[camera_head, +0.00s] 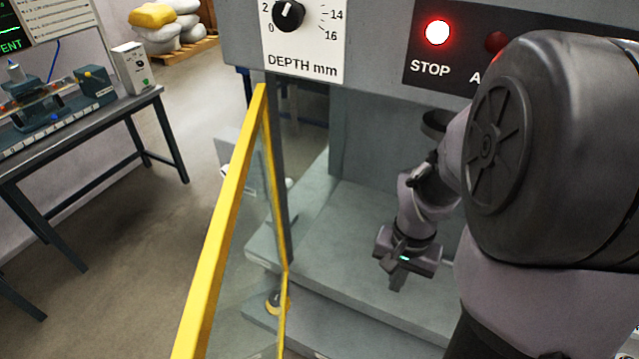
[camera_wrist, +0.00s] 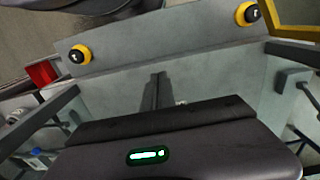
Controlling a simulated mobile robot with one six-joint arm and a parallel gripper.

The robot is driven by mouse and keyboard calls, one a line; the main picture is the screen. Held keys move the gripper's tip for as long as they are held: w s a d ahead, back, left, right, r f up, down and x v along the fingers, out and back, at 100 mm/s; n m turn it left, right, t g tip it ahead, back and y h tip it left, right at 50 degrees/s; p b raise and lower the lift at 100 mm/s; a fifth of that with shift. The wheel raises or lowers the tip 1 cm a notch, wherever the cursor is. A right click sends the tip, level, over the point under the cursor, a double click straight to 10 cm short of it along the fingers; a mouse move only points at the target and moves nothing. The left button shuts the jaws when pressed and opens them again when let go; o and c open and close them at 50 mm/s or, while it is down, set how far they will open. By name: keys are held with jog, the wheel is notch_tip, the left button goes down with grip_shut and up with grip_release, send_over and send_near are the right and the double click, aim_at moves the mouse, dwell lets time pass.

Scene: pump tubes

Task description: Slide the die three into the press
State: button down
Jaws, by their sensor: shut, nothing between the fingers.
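The press (camera_head: 355,230) is a grey machine with a flat bed, an open front and a dark round part (camera_head: 434,124) under its head. My gripper (camera_head: 396,286) is inside the opening, pointing down over the bed. In the wrist view its fingers (camera_wrist: 157,80) are together with nothing between them, in front of the grey bed surface. I cannot make out die three in either view; my arm hides the right part of the press in the head view.
The yellow-framed clear guard (camera_head: 222,225) stands open on the left. Black buttons with yellow collars (camera_wrist: 80,54) (camera_wrist: 247,14) sit along the front ledge. The STOP lamp (camera_head: 438,33) glows. A workbench (camera_head: 80,130) stands far left; floor between is clear.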

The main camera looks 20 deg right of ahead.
jog(key=d+f+b, duration=0.1)
jog(key=f, duration=0.2)
jog(key=w+f+b, duration=0.1)
jog(key=f+b, duration=0.1)
jog(key=f, duration=0.1)
jog(key=d+f+b, duration=0.1)
jog(key=f, duration=0.2)
jog(key=shift+w+d+f, duration=0.2)
jog(key=shift+w+d, duration=0.1)
jog(key=shift+w+d+r, duration=0.1)
jog(key=shift+w+d, duration=0.1)
jog(key=shift+w+d, duration=0.65)
jog(key=shift+d, duration=0.15)
jog(key=shift+a, duration=0.1)
